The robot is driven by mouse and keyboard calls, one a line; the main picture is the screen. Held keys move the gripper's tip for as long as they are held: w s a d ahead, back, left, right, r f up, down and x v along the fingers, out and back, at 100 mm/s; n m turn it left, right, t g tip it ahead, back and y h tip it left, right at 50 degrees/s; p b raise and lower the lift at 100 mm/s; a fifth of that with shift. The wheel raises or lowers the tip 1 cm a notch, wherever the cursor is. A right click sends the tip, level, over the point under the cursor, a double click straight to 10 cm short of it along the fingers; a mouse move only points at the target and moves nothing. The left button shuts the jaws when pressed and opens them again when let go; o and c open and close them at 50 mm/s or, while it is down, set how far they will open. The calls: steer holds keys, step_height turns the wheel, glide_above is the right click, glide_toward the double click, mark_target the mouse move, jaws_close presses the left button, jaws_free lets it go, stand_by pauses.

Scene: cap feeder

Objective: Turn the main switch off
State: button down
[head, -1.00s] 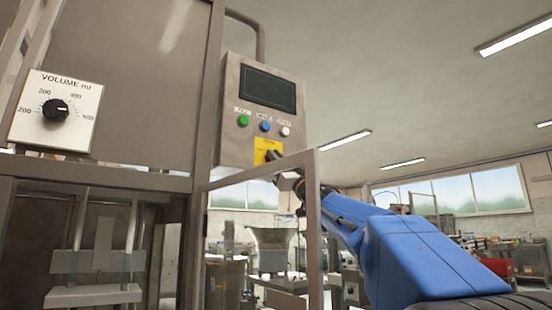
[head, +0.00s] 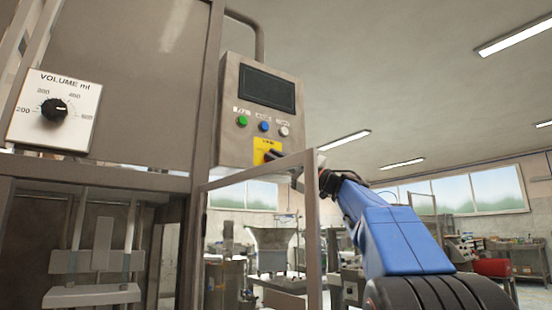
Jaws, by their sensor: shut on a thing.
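The main switch appears as a dark knob on a yellow plate (head: 262,146) at the bottom of the grey control box (head: 232,130). My gripper (head: 276,156) is at the switch, shut on its knob. The fingertips and knob overlap at the plate's right side, and the frame post partly covers the wrist. The knob's exact angle is too small to tell. My blue arm reaches in from the lower right.
Green (head: 242,121), blue (head: 264,126) and white (head: 284,131) buttons sit just above the switch, under a dark screen (head: 266,89). A metal frame post (head: 313,235) stands close to my wrist. A volume dial (head: 54,110) is at left.

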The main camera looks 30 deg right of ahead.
stand_by(0.4)
steer(key=c, duration=1.8)
jaws_free()
steer(key=v, duration=1.7)
steer(key=shift+s+d, duration=0.15)
steer(key=shift+d, duration=0.05)
